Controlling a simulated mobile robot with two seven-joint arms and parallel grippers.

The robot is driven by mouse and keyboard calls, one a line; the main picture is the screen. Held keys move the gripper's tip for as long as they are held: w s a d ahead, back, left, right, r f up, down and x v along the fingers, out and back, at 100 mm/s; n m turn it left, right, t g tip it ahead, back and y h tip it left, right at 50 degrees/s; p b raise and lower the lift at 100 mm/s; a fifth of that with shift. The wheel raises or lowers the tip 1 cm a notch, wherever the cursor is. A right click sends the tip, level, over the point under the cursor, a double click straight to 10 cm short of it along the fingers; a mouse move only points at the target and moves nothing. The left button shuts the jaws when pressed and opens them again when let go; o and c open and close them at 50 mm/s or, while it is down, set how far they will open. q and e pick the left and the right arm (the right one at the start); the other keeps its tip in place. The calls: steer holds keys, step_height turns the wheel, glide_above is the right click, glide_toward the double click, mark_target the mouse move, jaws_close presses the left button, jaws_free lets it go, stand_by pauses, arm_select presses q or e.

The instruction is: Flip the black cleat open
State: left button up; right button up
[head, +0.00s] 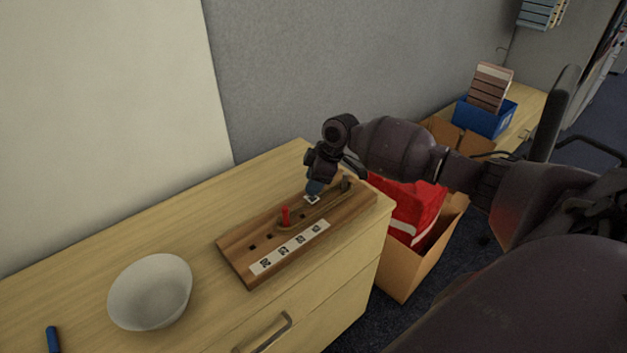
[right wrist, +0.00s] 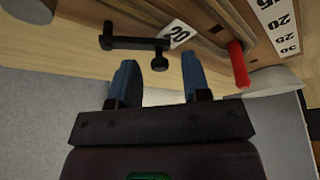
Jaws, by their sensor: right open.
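In the head view my right gripper (head: 314,188) is over the far side of the wooden board (head: 240,262) and hides most of the cleat there. A red peg (head: 285,215) stands on the board; it also shows in the right wrist view (right wrist: 238,65). My left gripper is not in view.
A white bowl (head: 150,291) and a blue pen-like object (head: 52,339) are on the tabletop (head: 130,235) at left. A grey wall stands behind. A cardboard box (head: 400,270) with a red item (head: 410,208) is right of the table. Clear tabletop lies left of the board.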

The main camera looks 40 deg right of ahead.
jaws_close()
steer(key=shift+w+a+r+m+p, duration=0.25)
steer(key=shift+r+m+p, duration=0.15)
steer(key=shift+m+p, duration=0.5)
steer(key=shift+w+a+m+t+h+p, duration=0.1)
steer(key=shift+w+m+t+h+p, duration=0.4)
steer(key=shift+p, duration=0.55)
steer(key=shift+w+a+f+m+p, duration=0.1)
steer(key=shift+w+m+p, duration=0.1)
steer(key=shift+m+p, duration=0.85)
steer(key=shift+w+f+m+h, duration=0.1)
steer(key=shift+f+m+h, duration=0.05)
steer(key=shift+m+h, duration=0.15)
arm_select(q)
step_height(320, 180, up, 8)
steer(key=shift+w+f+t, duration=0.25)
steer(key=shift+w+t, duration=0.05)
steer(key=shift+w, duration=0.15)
arm_select(e)
steer(key=shift+f, duration=0.1)
